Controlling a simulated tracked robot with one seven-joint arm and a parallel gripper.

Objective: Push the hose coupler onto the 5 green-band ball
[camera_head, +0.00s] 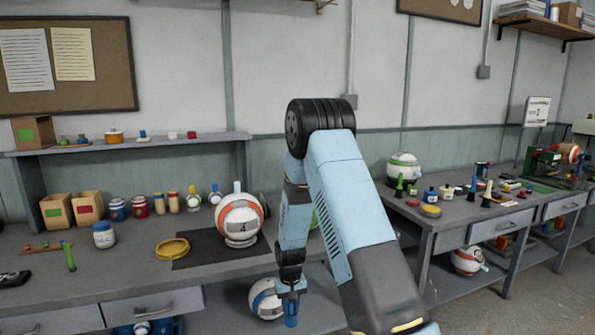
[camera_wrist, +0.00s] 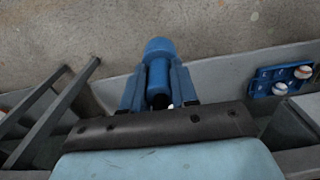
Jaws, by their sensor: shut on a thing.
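My gripper (camera_head: 290,288) hangs low in front of the left bench, pointing down. It is shut on a blue cylindrical piece, which looks like the hose coupler (camera_head: 291,320). In the wrist view the coupler (camera_wrist: 159,48) sits between the blue fingers of my gripper (camera_wrist: 158,88), its round end clear of them. A ball with a green band (camera_head: 403,167) stands at the back of the right bench; I cannot read its number. Another green-marked ball (camera_head: 315,219) is mostly hidden behind my arm. Which one is 5 cannot be told.
An orange-band ball marked 4 (camera_head: 240,218) stands on a dark mat (camera_head: 200,253) beside a yellow ring (camera_head: 172,249). A blue-band ball (camera_head: 264,300) is on the shelf below. The right bench (camera_head: 455,210) holds many small items. Floor is open at lower right.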

